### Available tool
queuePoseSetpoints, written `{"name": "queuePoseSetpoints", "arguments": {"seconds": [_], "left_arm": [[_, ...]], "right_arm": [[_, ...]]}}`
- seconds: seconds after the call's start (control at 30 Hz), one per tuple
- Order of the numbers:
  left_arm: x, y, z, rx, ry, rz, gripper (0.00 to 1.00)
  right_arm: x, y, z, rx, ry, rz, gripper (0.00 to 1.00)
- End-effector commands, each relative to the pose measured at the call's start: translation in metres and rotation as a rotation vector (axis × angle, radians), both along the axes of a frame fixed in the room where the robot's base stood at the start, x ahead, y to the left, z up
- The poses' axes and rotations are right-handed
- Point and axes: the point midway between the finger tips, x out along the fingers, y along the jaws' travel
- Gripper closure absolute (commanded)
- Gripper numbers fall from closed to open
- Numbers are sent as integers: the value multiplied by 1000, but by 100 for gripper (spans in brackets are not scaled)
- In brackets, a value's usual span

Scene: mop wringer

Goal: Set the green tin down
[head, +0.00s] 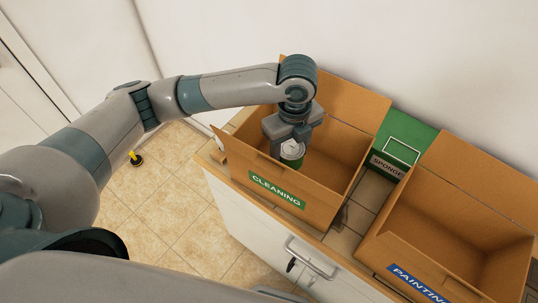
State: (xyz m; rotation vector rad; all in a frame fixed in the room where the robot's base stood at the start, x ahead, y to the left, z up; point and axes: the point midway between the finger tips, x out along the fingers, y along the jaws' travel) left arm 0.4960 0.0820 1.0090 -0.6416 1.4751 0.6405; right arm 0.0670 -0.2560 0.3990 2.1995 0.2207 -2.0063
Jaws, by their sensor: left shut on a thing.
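The green tin (291,158), with a pale top, is between the fingers of my left gripper (291,146). The gripper is shut on it and points down. Both are over or inside the open cardboard box labelled CLEANING (320,205). I cannot tell whether the tin touches the box floor, as the gripper and the front wall hide its lower part. My right gripper is not in view.
A second open box labelled PAINTING (440,195) stands to the right. A green box labelled SPONGE (408,133) stands between and behind them. All sit on a tiled counter (343,238) against a white wall. A yellow and black object (136,159) is on the floor.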

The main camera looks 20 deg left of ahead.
Motion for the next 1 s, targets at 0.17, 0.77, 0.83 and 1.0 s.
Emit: {"name": "queuePoseSetpoints", "arguments": {"seconds": [0.17, 0.77, 0.83, 1.0], "left_arm": [[9, 35, -17, 2, 4, 5, 74], [20, 70, -43, -1, -1, -1, 74], [20, 70, -44, -1, -1, -1, 74], [19, 70, -53, 0, 3, 2, 74]], "right_arm": [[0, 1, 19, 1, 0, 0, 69], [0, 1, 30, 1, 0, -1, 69], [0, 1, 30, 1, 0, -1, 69], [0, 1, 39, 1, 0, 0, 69]]}}
